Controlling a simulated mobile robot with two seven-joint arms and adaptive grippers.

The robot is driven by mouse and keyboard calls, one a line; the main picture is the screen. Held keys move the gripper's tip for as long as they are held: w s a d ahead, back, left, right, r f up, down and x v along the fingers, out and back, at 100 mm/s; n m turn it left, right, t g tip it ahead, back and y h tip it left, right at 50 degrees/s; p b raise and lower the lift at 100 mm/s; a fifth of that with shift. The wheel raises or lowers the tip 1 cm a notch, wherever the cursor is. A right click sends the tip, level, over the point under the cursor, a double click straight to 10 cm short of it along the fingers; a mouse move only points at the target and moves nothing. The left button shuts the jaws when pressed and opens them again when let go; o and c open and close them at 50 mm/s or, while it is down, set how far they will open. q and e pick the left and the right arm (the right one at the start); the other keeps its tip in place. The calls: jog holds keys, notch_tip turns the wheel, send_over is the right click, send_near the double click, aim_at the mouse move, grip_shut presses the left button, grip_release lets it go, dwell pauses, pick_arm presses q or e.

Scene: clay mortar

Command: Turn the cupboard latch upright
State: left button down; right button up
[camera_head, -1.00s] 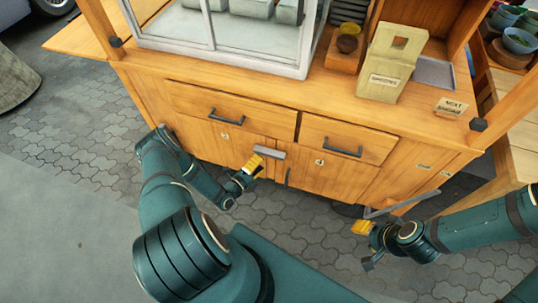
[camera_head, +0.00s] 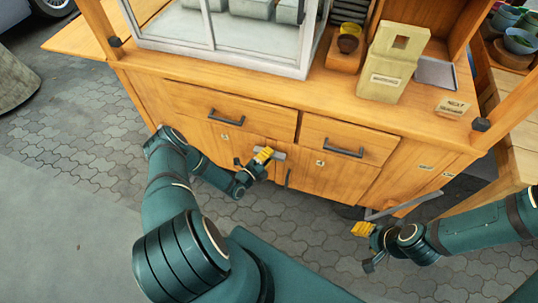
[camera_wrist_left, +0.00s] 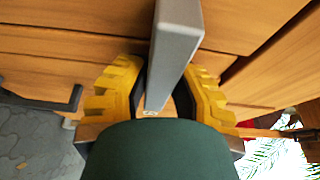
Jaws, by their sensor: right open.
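The cupboard latch (camera_head: 279,155) is a grey bar on the cupboard front, lying roughly level between the left drawer and the doors. My left gripper (camera_head: 263,155) is at the latch and covers part of it in the head view. In the left wrist view, the latch (camera_wrist_left: 178,45) runs between the two yellow fingers of my left gripper (camera_wrist_left: 162,95). The fingers are apart, one on each side of the bar; firm contact cannot be made out. My right gripper (camera_head: 366,245) is open and empty, low in front of the cupboard's right part.
The wooden cupboard (camera_head: 150,95) has two drawers with dark handles (camera_head: 226,119) just above the latch. A grey bar (camera_head: 405,205) juts out near my right gripper. Paved floor (camera_head: 75,130) is clear at left.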

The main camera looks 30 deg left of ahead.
pick_arm(q)
jog(key=shift+n, duration=0.4)
jog(key=n+t, duration=0.1)
jog(key=n, duration=0.2)
jog(key=shift+w+d+n+t, duration=0.1)
jog(key=shift+n+t, duration=0.2)
jog(key=shift+t, duration=0.1)
jog(key=n, duration=0.2)
jog(key=n+t+y, duration=0.1)
jog(key=n, duration=0.2)
jog(key=shift+t+y, duration=0.3)
jog(key=n+y, duration=0.1)
jog(key=n, duration=0.2)
jog(key=n+t+y, duration=0.1)
jog(key=n+y, duration=0.1)
jog(key=n, duration=0.1)
jog(key=shift+n, duration=0.3)
jog(key=shift+n+y, duration=0.8)
jog(key=shift+n, duration=0.8)
jog(key=shift+n+y, duration=0.8)
jog(key=shift+n, duration=0.8)
jog(key=c, duration=0.8)
grip_release()
